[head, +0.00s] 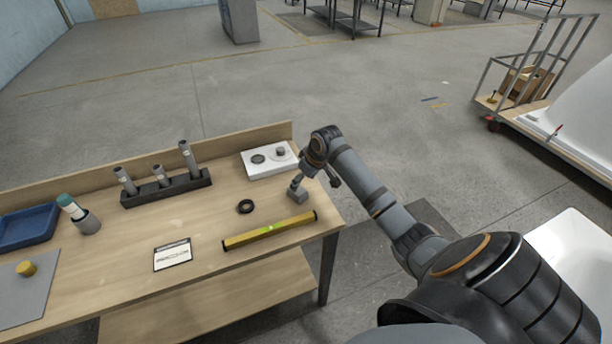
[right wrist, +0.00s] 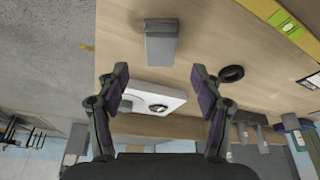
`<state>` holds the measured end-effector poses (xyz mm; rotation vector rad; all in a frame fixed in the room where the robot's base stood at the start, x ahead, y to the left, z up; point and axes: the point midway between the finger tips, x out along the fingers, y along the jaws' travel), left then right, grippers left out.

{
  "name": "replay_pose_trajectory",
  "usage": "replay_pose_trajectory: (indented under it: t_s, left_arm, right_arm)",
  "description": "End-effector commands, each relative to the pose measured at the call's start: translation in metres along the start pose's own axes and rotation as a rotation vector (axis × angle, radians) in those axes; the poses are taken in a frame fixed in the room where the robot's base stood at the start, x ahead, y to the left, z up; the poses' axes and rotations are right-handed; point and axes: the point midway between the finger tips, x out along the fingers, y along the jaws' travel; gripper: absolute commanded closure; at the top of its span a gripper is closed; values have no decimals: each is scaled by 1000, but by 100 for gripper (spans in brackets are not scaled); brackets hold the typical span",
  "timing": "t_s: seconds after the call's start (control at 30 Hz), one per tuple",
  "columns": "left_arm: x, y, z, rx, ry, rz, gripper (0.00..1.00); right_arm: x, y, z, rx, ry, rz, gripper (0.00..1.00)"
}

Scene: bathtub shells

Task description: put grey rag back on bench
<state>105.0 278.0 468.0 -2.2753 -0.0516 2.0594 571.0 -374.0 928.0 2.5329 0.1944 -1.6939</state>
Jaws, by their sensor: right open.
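The grey rag (head: 297,194) is a small grey folded block near the right end of the wooden bench (head: 210,205). It appears to lie on the bench top. In the right wrist view the rag (right wrist: 160,46) is just beyond the fingertips, centred between them, with the bench surface around it. My right gripper (head: 314,178) is open and empty, close above the bench at its right end. Its two fingers (right wrist: 160,78) are spread wide and apart from the rag. My left gripper is not in view.
A white plate with round parts (head: 270,160) stands behind the rag. A black ring (head: 246,206) and a yellow level (head: 270,231) lie nearby. A dark holder with tubes (head: 166,189), a labelled card (head: 172,255) and a blue tray (head: 25,228) are farther left.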

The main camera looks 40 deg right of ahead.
Motion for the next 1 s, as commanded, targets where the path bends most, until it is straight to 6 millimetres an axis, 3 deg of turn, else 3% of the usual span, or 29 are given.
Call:
replay_pose_trajectory:
  t_s: [0.13,0.33,0.83,0.93,1.0]
  left_arm:
    - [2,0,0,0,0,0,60]
    - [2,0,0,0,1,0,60]
    - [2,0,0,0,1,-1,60]
    - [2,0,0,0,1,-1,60]
    - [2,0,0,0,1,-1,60]
  right_arm:
    - [-27,1,0,-2,2,3,33]
    - [-41,0,0,-1,0,0,33]
    - [-41,-1,1,-1,-1,-1,33]
    - [-30,-18,15,-18,-15,-2,33]
    - [-16,-44,40,-42,-35,-1,33]
